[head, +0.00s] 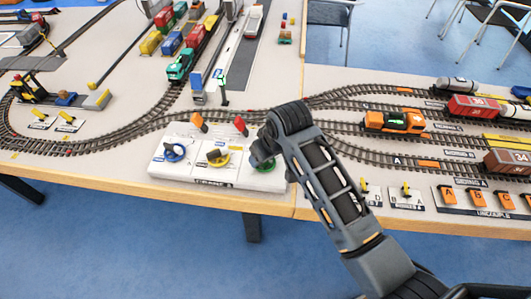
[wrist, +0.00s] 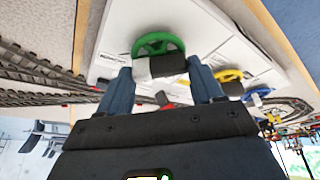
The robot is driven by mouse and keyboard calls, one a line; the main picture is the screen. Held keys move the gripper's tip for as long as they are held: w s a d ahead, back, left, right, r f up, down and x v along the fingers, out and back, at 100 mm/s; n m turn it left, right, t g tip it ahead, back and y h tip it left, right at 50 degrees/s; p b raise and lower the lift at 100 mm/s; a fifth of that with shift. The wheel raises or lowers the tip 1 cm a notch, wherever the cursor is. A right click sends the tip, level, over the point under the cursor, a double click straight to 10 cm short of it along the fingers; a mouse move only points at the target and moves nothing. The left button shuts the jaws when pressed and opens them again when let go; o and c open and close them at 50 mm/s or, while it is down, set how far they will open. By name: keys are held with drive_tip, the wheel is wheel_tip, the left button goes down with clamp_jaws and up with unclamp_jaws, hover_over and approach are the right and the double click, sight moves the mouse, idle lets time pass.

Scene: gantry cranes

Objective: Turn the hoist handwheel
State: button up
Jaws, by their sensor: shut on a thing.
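Three handwheels sit on a white control panel (head: 228,181) at the table's front edge: blue (head: 173,153), yellow (head: 217,158) and green (head: 264,166). The wheel labels are too small to read, so I cannot tell by label which is the hoist one. My gripper (head: 263,152) is at the green wheel and mostly hides it in the head view. In the wrist view my gripper (wrist: 160,68) is shut on the dark grip bar (wrist: 168,65) of the green handwheel (wrist: 158,41), one finger on each side. The green rim shows beyond the bar.
The yellow wheel (wrist: 228,75) is close beside my gripper. Switch levers (head: 406,191) stand right of my arm.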

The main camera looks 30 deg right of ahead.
drive_tip(key=o, duration=1.1)
drive_tip(key=shift+c, duration=0.2)
drive_tip(key=v, duration=0.7)
drive_tip(key=shift+r+b, duration=0.3)
drive_tip(key=shift+r, duration=0.05)
drive_tip(key=shift+s, duration=0.15)
